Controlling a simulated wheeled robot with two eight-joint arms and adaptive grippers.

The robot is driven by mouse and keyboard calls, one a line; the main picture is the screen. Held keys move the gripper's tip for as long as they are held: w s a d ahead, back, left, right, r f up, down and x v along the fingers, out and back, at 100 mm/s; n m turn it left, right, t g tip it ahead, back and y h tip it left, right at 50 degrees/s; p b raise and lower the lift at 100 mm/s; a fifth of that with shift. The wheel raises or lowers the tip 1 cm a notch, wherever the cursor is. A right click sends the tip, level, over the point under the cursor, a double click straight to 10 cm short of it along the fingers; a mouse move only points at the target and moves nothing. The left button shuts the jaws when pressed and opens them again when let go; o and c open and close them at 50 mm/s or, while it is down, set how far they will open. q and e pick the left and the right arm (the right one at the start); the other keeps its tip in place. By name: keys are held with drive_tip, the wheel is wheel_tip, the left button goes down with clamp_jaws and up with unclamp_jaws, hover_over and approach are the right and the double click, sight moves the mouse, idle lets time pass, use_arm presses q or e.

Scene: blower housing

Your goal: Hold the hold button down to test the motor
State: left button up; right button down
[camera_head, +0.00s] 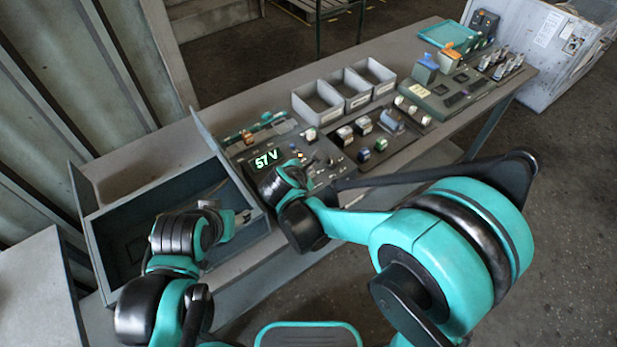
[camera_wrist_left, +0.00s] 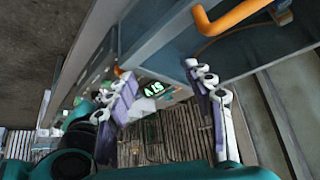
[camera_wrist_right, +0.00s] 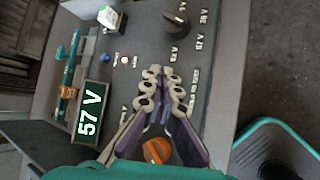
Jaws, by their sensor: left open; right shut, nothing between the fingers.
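The grey test panel (camera_wrist_right: 145,45) has a lit display (camera_wrist_right: 90,110) reading 57 V, also lit in the head view (camera_head: 266,159). The panel carries a blue button (camera_wrist_right: 104,57), a small white-and-red part (camera_wrist_right: 124,60) and a black knob (camera_wrist_right: 177,20). I cannot tell which control is the hold button. My right gripper (camera_wrist_right: 160,85) is shut and empty, fingertips over the panel right of the display; contact is unclear. An orange round part (camera_wrist_right: 157,151) shows between its finger bases. My left gripper (camera_wrist_left: 168,82) is open and empty over the grey bin (camera_head: 95,235).
Three open grey trays (camera_head: 318,107) stand behind the panel. Boards with small parts (camera_head: 365,155) lie to the right, and a teal tray (camera_head: 447,33) is at the far end. An orange pipe (camera_wrist_left: 235,17) shows near my left gripper. The floor (camera_head: 560,220) is clear.

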use_arm(q)
drive_tip(key=shift+f, duration=0.1)
use_arm(e)
drive_tip(key=shift+f, duration=0.1)
idle(0.5)
use_arm(q)
drive_tip(key=shift+f+b, duration=0.35)
drive_tip(key=shift+b, duration=0.1)
use_arm(e)
drive_tip(key=shift+f, duration=0.3)
use_arm(q)
drive_tip(key=shift+f+b, duration=0.4)
drive_tip(key=shift+b, duration=0.05)
use_arm(e)
drive_tip(key=shift+f, duration=0.4)
idle(1.7)
use_arm(q)
drive_tip(key=shift+r+p, duration=0.6)
drive_tip(key=shift+p, duration=0.05)
use_arm(e)
drive_tip(key=shift+r, duration=0.85)
use_arm(q)
wheel_tip(320, 180, up, 4)
drive_tip(key=p, duration=0.4)
use_arm(e)
wheel_tip(320, 180, up, 5)
drive_tip(key=shift+r, duration=0.1)
use_arm(q)
drive_tip(key=shift+f, duration=0.1)
